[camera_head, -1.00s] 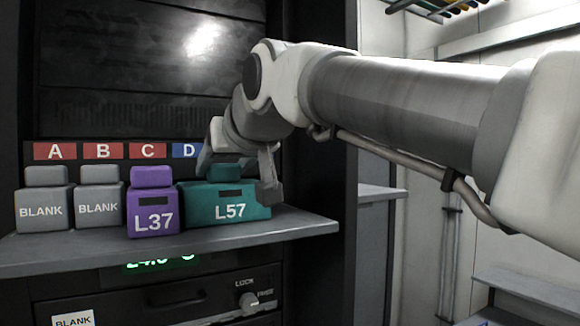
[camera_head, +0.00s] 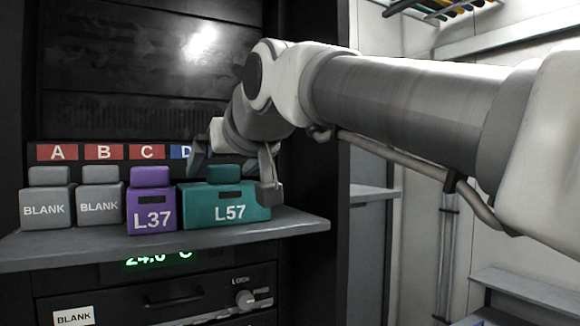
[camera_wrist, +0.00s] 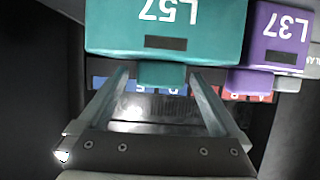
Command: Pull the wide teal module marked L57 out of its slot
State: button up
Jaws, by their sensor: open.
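The wide teal module marked L57 (camera_head: 203,214) sits upright on the grey shelf at the right end of the row, under the blue D label (camera_head: 180,152). Its narrower teal top block (camera_head: 224,174) stands behind the front body. My gripper (camera_head: 232,187) is open over this module, one finger on each side of the top block. In the wrist view, my gripper (camera_wrist: 158,73) has the teal top block (camera_wrist: 162,76) between its fingertips, with a gap showing on each side. The module (camera_wrist: 200,28) fills the upper middle there. Whether a fingertip touches the module's body, I cannot tell.
The purple L37 module (camera_head: 152,208) stands close to the left of L57, with two grey BLANK modules (camera_head: 46,209) further left. The shelf (camera_head: 285,229) has bare room to the right. The dark rack panel (camera_head: 120,75) rises behind. A knob (camera_head: 245,299) sits below.

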jog(key=shift+s, duration=0.1)
jog(key=b+v, duration=0.2)
jog(key=v, duration=1.5)
jog(key=shift+d+r, duration=0.1)
jog(key=shift+d, duration=0.05)
